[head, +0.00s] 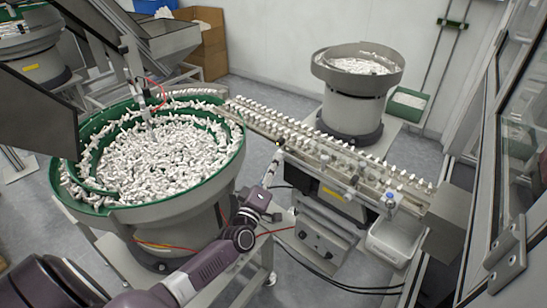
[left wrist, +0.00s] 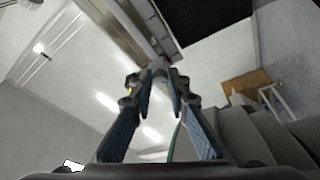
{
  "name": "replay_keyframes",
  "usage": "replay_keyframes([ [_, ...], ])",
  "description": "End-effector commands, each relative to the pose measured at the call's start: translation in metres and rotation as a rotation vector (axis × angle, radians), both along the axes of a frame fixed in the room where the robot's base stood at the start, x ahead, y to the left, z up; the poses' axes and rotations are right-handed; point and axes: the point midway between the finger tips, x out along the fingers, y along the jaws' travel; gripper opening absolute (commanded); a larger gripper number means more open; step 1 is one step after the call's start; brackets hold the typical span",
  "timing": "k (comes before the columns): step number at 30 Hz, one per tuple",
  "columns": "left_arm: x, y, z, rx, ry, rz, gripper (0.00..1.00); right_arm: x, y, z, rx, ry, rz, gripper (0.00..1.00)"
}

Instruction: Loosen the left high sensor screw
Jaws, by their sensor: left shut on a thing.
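My left gripper (head: 273,167) reaches up from the front to the near side of the feed rail (head: 268,122), close to where the rail leaves the green bowl. A small dark sensor part with a yellow spot (head: 278,143) sits just above its fingertips. In the left wrist view the fingers of the left gripper (left wrist: 156,76) come together at a small grey part (left wrist: 158,65) under the rail. The gripper is shut on it; I take this to be the left high sensor screw, mostly hidden by the fingertips. I cannot tell how far the screw is turned. My right gripper is not in view.
A green bowl feeder (head: 232,160) full of white parts stands left of the gripper, close to my arm. A second grey feeder (head: 352,105) stands behind the rail. A white bin (head: 393,243) is at the right end. Cables lie on the floor.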

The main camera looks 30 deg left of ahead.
Motion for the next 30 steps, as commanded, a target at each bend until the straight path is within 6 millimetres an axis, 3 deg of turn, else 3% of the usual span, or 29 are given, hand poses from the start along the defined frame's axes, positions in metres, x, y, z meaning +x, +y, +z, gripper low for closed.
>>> replay_keyframes([
  [3,-0.001,-0.001,0.004,-0.088,0.018,0.001,0.0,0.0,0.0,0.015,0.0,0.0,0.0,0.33],
  [12,-0.001,-0.001,0.003,-0.239,0.045,0.001,0.0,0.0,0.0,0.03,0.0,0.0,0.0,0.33],
  [30,-0.001,-0.001,0.001,-0.292,0.056,0.0,0.0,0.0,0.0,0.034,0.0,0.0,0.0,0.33],
])
